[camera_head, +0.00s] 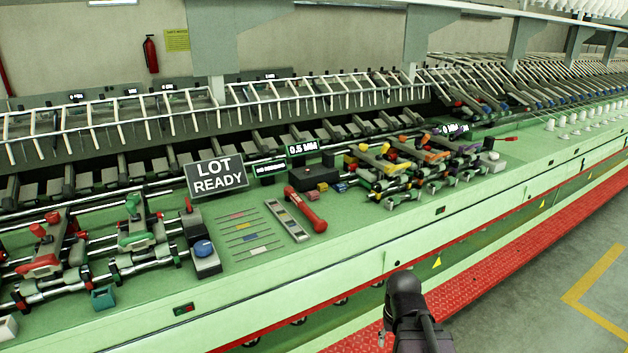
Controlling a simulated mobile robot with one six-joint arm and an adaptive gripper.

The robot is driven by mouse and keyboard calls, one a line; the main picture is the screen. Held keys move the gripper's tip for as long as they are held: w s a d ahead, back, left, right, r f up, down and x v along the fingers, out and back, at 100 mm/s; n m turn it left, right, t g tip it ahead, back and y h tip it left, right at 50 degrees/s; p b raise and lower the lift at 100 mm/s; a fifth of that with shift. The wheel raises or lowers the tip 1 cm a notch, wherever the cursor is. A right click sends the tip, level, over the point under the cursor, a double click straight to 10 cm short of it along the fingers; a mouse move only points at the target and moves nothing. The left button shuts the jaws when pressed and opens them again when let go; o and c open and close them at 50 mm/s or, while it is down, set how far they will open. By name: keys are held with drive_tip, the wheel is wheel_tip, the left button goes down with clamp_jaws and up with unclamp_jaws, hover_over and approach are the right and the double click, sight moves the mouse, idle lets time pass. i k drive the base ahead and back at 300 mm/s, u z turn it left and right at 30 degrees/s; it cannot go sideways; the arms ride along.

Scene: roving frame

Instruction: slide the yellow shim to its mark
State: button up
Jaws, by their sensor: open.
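Several thin coloured strips lie in a row on the green machine bed, near the picture's middle left. A small yellowish piece, which looks like the yellow shim (242,227), sits on one of the thin lines between a pink one (237,215) and a blue one (249,237). It is very small here, and I cannot make out its mark. A grey slotted holder (279,214) lies just right of the strips. A dark part of my arm shows at bottom centre, well apart from the strips. My gripper's fingers do not show.
A red-handled tool (306,208) lies right of the holder. A "LOT READY" sign (216,178) stands behind the strips. A box with a blue knob (204,256) is left of them. Coloured clamp mechanisms (404,165) stand to the right. The bed's front strip is clear.

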sight(323, 187)
drive_tip(key=i, duration=1.05)
drive_tip(key=z, duration=0.05)
